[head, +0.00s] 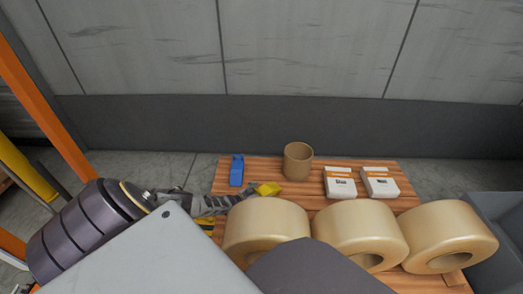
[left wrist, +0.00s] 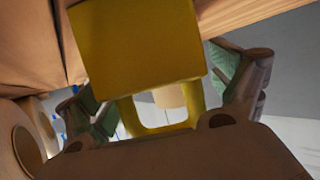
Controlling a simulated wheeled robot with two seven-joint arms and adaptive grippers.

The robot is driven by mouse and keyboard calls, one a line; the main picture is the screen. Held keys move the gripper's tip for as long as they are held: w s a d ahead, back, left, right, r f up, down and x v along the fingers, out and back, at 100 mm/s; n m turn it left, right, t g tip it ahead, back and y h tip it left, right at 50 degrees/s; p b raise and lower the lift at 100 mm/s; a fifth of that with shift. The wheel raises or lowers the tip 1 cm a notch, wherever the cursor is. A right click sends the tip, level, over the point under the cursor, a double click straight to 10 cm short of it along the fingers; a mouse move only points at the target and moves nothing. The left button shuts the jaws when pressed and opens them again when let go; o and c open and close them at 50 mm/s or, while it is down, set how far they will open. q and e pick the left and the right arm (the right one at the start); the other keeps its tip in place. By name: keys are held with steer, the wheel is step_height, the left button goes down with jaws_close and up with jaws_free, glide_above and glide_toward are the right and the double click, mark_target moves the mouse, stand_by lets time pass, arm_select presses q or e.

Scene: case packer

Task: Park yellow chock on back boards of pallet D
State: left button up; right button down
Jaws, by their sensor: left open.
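The yellow chock (head: 268,188) is at the tip of my left gripper (head: 242,199), over the wooden pallet boards (head: 200,175). In the left wrist view, the chock (left wrist: 135,50) fills the upper middle as a block with a loop-shaped part below it. The fingers of my left gripper (left wrist: 165,92), with green pads, stand apart on either side of the chock, and the jaws are open. I cannot tell whether the chock rests on the boards. My right gripper is not in view.
A blue chock (head: 237,171), a brown cardboard core (head: 298,161) and two white boxes (head: 340,184) (head: 380,183) stand on the back boards. Large tan rolls (head: 360,235) line the front. A grey bin (head: 500,215) is at the right, and a wall (head: 270,125) runs behind.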

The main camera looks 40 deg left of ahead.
mark_target(263, 191)
arm_select(q)
steer(key=shift+s+r, duration=0.1)
steer(key=shift+s, duration=0.1)
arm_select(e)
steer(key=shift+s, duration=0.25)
arm_select(q)
steer(key=shift+s+p, duration=0.2)
steer(key=shift+p, duration=0.1)
steer(key=shift+s+r+p, duration=0.25)
steer(key=shift+s+p, duration=0.1)
steer(key=shift+s, duration=0.05)
steer(key=shift+p+v, duration=0.6)
steer(key=shift+v, duration=0.3)
steer(key=shift+p+v, duration=1.05)
steer(key=shift+v, duration=0.5)
steer(key=p+v, duration=0.3)
steer(key=v, duration=0.2)
steer(key=shift+s+a, duration=0.1)
steer(key=shift+s, duration=0.1)
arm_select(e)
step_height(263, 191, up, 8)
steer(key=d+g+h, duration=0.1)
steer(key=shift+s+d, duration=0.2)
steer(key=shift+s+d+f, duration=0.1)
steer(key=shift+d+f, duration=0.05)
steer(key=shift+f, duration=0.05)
